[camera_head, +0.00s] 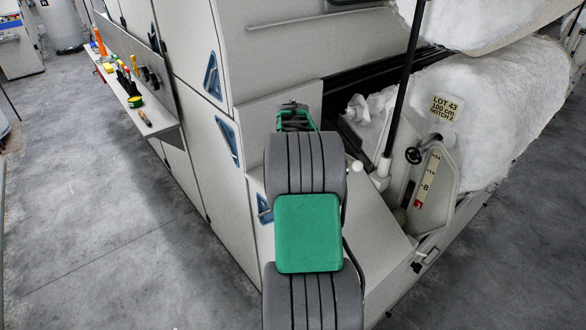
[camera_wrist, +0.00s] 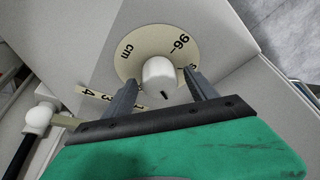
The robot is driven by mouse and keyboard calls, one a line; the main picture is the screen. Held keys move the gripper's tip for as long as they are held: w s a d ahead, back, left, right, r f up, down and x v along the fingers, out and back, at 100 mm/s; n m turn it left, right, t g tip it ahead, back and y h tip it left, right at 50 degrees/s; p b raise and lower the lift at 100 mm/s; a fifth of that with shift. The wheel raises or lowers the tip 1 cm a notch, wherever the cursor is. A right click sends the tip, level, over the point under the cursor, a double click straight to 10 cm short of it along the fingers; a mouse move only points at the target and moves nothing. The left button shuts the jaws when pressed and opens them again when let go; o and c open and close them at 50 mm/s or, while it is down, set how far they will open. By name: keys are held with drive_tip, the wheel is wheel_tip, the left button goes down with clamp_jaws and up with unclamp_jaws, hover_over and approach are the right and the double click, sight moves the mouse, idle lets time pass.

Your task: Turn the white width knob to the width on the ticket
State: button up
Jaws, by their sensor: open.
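The white width knob (camera_wrist: 159,76) sits at the centre of a beige dial (camera_wrist: 150,47) in the wrist view, with a dark mark on its near side. The dial reads "cm" and "96"; other figures are hidden behind my gripper. My gripper (camera_wrist: 156,84) is open, its two dark fingers on either side of the knob; I cannot tell whether they touch it. In the head view my gripper (camera_head: 294,112) is mostly behind my arm, and the dial is hidden. The ticket (camera_head: 442,107) on the white fleece roll reads "LOT 43, 100 cm, NOTCH 2".
A white-ended lever (camera_wrist: 38,118) stands left of the dial beside a numbered strip (camera_wrist: 100,97). In the head view, a black handwheel (camera_head: 413,155) and a scale plate (camera_head: 427,180) are at right. A tool shelf (camera_head: 128,84) is at left, above open floor.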

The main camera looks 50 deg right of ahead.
drive_tip(key=b+v, duration=0.1)
drive_tip(key=v, duration=0.6)
drive_tip(key=shift+r, duration=0.25)
drive_tip(key=shift+a, duration=0.2)
